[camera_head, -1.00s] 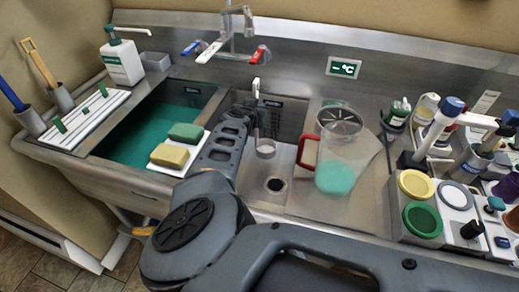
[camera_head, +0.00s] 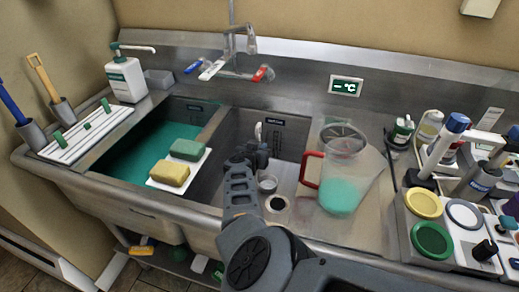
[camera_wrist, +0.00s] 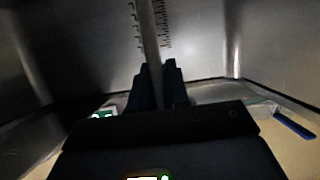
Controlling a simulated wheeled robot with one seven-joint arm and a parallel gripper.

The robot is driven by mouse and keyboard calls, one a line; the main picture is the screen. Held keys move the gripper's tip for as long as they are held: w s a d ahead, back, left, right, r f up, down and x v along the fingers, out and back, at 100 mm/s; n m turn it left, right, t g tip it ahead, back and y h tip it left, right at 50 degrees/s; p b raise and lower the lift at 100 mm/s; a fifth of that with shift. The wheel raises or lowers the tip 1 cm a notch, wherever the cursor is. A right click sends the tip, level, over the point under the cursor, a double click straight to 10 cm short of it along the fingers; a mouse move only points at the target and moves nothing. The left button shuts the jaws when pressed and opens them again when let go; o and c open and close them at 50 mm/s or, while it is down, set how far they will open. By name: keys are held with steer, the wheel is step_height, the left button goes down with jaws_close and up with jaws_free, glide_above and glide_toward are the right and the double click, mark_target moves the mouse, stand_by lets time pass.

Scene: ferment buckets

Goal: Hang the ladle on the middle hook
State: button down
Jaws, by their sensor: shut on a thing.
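The ladle (camera_head: 267,184) shows its small metal cup low in the right sink basin, just above the drain in the picture. The curved pale top of its handle shows above my gripper. My gripper (camera_head: 252,152) reaches into this basin and is shut on the ladle's handle. In the wrist view, the handle (camera_wrist: 149,45) runs up from between the dark fingers (camera_wrist: 155,88). The fingers hide part of the handle in the head view. I cannot tell whether the cup touches the basin. I cannot make out the middle hook in either view.
A jug (camera_head: 342,172) with a red handle and teal liquid stands right of the basin. The faucet (camera_head: 236,52) rises behind it. Bottles and a caddy (camera_head: 457,237) crowd the right.

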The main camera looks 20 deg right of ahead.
steer(key=shift+f, duration=0.25)
steer(key=c, duration=1.1)
jaws_free()
steer(key=p+v, duration=0.2)
steer(key=v, duration=1)
steer(key=shift+r, duration=0.3)
